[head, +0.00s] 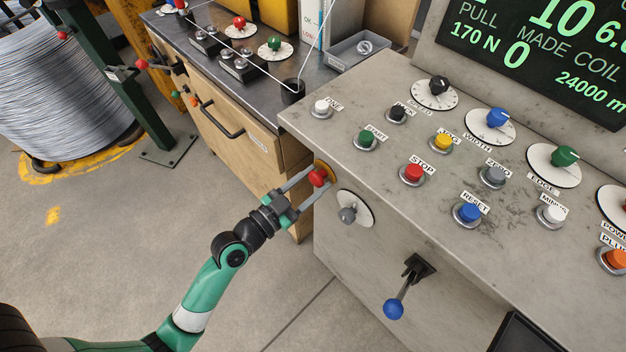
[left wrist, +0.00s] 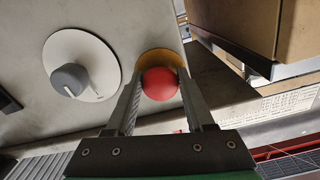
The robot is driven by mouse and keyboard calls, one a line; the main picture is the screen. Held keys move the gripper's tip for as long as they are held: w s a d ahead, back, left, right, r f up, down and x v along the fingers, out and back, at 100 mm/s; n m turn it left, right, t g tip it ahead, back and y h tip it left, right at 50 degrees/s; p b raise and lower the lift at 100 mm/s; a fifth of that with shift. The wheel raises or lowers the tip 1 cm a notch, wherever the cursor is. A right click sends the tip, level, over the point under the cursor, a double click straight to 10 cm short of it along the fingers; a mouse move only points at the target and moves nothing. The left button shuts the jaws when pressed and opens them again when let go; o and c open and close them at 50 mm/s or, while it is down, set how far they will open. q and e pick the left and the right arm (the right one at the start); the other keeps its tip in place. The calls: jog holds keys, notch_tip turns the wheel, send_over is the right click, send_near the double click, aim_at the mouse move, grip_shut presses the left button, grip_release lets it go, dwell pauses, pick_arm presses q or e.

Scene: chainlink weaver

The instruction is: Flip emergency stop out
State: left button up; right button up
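The emergency stop is a red round knob (head: 318,177) on a yellow backing, on the left front face of the grey console. It also shows in the left wrist view (left wrist: 160,84), with its yellow plate (left wrist: 158,61) behind it. My left gripper (head: 315,178) has one finger on each side of the knob. In the left wrist view the knob fills the space between the fingertips (left wrist: 160,80), and both fingers look to be against its sides. My right gripper is in neither view.
A grey rotary knob on a white disc (head: 357,210) sits right beside the emergency stop. A blue-ended lever (head: 394,308) sticks out farther right. A wooden cabinet (head: 237,150) stands close on the left. Several buttons and dials cover the console top.

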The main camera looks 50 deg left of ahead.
pick_arm(q)
grip_shut()
jog(key=shift+s+f, duration=0.1)
jog(key=shift+s, duration=0.1)
jog(key=shift+s+b, duration=0.3)
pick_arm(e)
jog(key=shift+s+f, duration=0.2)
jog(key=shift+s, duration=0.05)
pick_arm(q)
jog(key=o, duration=0.5)
grip_release()
jog(key=o, duration=0.3)
jog(key=shift+s, duration=0.25)
jog(key=shift+o, duration=0.2)
jog(key=shift+w, duration=0.15)
